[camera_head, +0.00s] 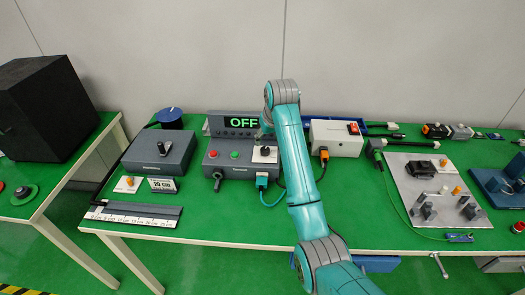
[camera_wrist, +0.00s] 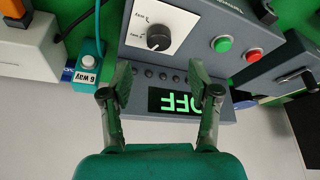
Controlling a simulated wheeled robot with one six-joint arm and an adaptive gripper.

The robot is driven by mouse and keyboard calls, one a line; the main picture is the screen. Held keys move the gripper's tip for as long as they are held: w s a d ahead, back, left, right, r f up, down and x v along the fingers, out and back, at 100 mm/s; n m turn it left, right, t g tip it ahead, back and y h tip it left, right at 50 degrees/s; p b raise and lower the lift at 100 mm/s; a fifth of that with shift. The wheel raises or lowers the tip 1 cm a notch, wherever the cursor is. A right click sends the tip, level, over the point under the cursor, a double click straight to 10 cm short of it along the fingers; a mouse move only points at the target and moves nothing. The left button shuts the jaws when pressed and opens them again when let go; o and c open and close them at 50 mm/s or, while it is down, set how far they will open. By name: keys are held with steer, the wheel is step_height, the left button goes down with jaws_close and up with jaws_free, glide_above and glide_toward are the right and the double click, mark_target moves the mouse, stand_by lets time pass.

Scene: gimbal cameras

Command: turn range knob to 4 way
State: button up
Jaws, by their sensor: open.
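The range knob (camera_wrist: 159,38) is a round black knob on a white plate (camera_wrist: 178,22) on the grey tester box. In the wrist view, which shows the scene upside down, its pointer line and the small plate labels are too small to read surely. The knob also shows in the head view (camera_head: 265,151). My gripper (camera_wrist: 158,80) is open and empty, its two fingers apart in front of the box. The knob appears beyond the fingertips, apart from them. In the head view my arm hides most of the gripper.
A green display (camera_wrist: 178,102) reads OFF above a row of small buttons. A red button (camera_wrist: 252,55) and green button (camera_wrist: 222,44) sit beside the knob. A teal connector (camera_wrist: 89,68) labelled "6 way" has a cable. A white box with a red switch (camera_head: 353,128) stands right.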

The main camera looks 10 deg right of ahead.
mark_target(265, 149)
steer(key=x, duration=0.7)
steer(key=shift+w+f, duration=0.15)
steer(key=shift+f, duration=0.25)
